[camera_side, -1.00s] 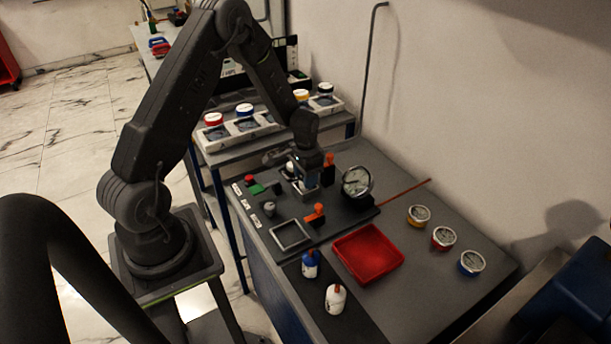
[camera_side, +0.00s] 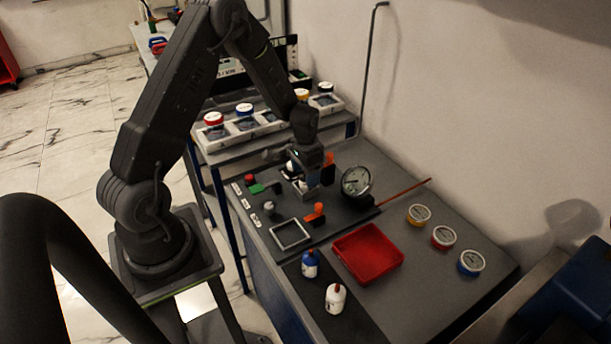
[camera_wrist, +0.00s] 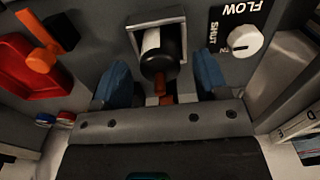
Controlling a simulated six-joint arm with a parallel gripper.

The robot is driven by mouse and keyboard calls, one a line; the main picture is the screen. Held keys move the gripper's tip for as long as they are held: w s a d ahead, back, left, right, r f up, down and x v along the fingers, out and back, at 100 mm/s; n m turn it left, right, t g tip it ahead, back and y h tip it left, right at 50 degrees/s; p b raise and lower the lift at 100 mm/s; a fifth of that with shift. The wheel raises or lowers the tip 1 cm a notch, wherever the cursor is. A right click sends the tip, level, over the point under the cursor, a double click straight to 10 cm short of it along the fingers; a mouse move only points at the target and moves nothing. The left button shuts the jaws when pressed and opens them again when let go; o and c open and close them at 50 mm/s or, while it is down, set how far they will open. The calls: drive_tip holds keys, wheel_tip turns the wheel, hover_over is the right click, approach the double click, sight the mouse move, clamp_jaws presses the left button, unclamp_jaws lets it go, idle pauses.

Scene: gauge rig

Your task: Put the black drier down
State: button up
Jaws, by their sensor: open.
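The black drier (camera_wrist: 160,62) is a dark bottle with a pale band and a reddish-brown tip. In the wrist view it sits inside a square grey holder (camera_wrist: 183,32), its tip towards me. My gripper (camera_wrist: 161,78) is open, one blue finger on each side of the drier, with a visible gap at both sides. In the side view my gripper (camera_side: 307,182) is low over the back part of the dark panel. The drier is mostly hidden there by the gripper.
An empty square frame (camera_side: 291,234), an orange-handled valve (camera_side: 316,213) and a gauge (camera_side: 356,181) stand close by. A white flow knob (camera_wrist: 245,41) is beside the holder. A red tray (camera_side: 368,255), blue bottle (camera_side: 310,265) and white bottle (camera_side: 335,299) are nearer the front.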

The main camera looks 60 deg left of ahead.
wheel_tip(320, 180, up, 10)
drive_tip(key=shift+r, duration=0.15)
drive_tip(key=shift+d+r, duration=0.15)
drive_tip(key=shift+r, duration=0.25)
drive_tip(key=s+d+r+t, duration=0.2)
drive_tip(key=s+d+r, duration=0.4)
drive_tip(key=d+r, duration=0.15)
drive_tip(key=s+d+r+t, duration=0.2)
drive_tip(key=s+d+r, duration=0.4)
drive_tip(key=r, duration=0.3)
drive_tip(key=s+d+r+t, duration=0.1)
drive_tip(key=s+d, duration=0.3)
drive_tip(key=s, duration=0.3)
drive_tip(key=shift+r+t, duration=0.25)
drive_tip(key=shift+t, duration=0.05)
